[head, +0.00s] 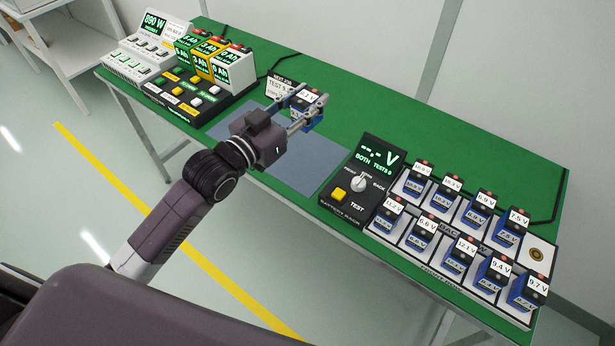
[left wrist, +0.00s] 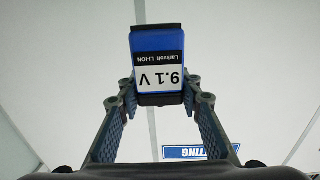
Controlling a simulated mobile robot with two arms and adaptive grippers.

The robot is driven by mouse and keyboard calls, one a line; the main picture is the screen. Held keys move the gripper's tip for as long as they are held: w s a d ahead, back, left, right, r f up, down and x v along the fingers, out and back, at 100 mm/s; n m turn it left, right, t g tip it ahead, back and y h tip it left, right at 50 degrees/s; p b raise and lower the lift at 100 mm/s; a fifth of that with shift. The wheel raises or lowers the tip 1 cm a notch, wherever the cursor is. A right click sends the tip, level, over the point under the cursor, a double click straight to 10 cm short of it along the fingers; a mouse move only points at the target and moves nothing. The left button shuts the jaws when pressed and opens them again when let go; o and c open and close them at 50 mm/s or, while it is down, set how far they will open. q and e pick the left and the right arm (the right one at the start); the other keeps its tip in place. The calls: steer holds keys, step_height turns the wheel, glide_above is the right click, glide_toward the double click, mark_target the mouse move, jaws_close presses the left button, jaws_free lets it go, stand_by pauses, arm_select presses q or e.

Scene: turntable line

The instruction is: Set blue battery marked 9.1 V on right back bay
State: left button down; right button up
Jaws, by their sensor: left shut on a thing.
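A blue battery with a white label (head: 305,97) is held between the fingers of my left gripper (head: 309,112), above the grey mat. In the left wrist view the battery (left wrist: 157,55) shows its 9.1 V label upside down, gripped between the fingertips (left wrist: 158,97). The battery rack (head: 455,237) stands on the right of the green table. Its right back bay (head: 537,254) is empty and shows a round contact on a pale plate. My left gripper is far to the left of that bay. My right gripper is not in view.
Several blue batteries (head: 508,228) fill the other rack bays in two rows. A tester (head: 362,180) with a dial and yellow button adjoins the rack's left. The grey mat (head: 305,165) is bare.

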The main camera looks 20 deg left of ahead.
arm_select(q)
steer(key=shift+r, duration=0.1)
step_height(320, 180, down, 20)
steer(key=shift+r, duration=0.2)
stand_by(0.5)
steer(key=shift+f, duration=0.15)
steer(key=c, duration=1.8)
jaws_free()
steer(key=shift+f, duration=0.15)
steer(key=o, duration=0.4)
